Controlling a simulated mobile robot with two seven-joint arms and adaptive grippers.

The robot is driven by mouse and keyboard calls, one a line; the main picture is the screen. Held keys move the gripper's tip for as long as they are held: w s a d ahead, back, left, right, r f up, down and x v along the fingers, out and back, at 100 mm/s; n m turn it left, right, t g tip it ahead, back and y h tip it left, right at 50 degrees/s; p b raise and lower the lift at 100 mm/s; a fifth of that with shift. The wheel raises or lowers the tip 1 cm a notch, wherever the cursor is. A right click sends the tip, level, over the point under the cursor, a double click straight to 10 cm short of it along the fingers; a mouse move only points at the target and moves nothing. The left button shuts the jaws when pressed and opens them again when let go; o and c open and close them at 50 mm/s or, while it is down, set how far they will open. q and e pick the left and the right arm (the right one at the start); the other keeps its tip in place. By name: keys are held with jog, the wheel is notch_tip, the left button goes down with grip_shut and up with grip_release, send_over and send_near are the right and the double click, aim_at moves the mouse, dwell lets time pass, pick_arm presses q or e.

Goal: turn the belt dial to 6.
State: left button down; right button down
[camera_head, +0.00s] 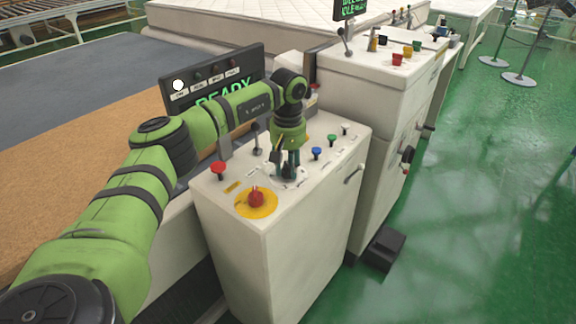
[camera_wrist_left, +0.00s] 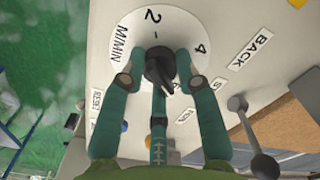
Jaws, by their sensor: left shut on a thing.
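The belt dial is a black knob (camera_wrist_left: 158,66) on a white disc (camera_wrist_left: 128,38) marked 2, 4 and M/MIN in the left wrist view. A pale mark on the knob points toward the lower right of that view; the number there is hidden by a finger. My left gripper (camera_head: 287,170) reaches down to the console top in the head view and mostly covers the dial. In the left wrist view its green-blue fingers stand around the knob, shut on it. My right gripper is in neither view.
The white console (camera_head: 285,240) carries a red mushroom button (camera_head: 256,198) on a yellow disc, another red button (camera_head: 218,168), a lever (camera_head: 257,138) and a blue button (camera_head: 316,153). A READY display (camera_head: 240,65) stands behind. A second console (camera_head: 350,85) stands farther back.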

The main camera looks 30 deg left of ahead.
aim_at(288, 164)
pick_arm(q)
jog(key=shift+w+a+r, duration=0.1)
jog(key=shift+a, duration=0.05)
jog(key=c, duration=1.1)
grip_release()
jog(key=shift+o, duration=1)
notch_tip(288, 164, up, 12)
